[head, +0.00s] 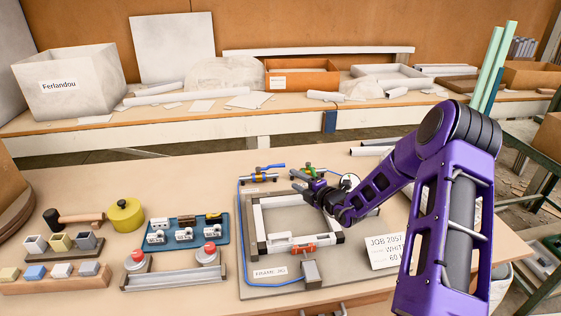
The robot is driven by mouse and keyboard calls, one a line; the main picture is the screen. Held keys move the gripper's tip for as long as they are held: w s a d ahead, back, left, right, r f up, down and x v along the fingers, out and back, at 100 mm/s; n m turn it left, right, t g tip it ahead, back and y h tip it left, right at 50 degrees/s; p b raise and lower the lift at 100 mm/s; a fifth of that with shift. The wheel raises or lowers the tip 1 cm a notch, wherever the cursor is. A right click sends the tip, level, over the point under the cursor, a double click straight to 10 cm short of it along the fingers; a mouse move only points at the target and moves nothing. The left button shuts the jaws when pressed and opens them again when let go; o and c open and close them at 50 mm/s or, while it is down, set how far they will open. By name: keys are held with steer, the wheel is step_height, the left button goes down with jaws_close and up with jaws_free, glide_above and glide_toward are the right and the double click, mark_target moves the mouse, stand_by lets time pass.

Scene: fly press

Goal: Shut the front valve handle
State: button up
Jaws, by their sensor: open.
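Two small valves stand at the back edge of the grey board (355,255). The left valve (262,177) has a yellowish body and a blue handle (268,167); a blue hose runs from it. The right valve (314,170) shows green and yellow parts just behind my gripper. I cannot tell which one is called the front valve, nor the exact handle angle of the right one. My gripper (303,183) is open and empty, reaching from the right, close in front of the right valve. Its fingers and wrist hide part of that valve; contact cannot be told.
A white frame (258,220) with an orange clamp (303,249) lies on the board below my gripper. A job card (388,250) stands at right. A blue tray (186,240), red buttons (208,248) and a yellow pot (125,215) are at left.

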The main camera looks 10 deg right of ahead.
mark_target(275, 165)
steer(key=shift+w+d+m+h, duration=0.15)
steer(key=shift+d+m+h, duration=0.15)
steer(key=shift+w+a+f, duration=0.1)
steer(key=shift+w+f, duration=0.05)
steer(key=shift+w, duration=0.1)
steer(key=x, duration=0.5)
steer(key=b+x, duration=0.1)
steer(key=x, duration=0.5)
steer(key=b+x, duration=0.1)
steer(key=x, duration=0.4)
steer(key=shift+w+a, duration=0.2)
steer(key=shift+w, duration=0.15)
steer(key=shift+r, duration=0.25)
jaws_close()
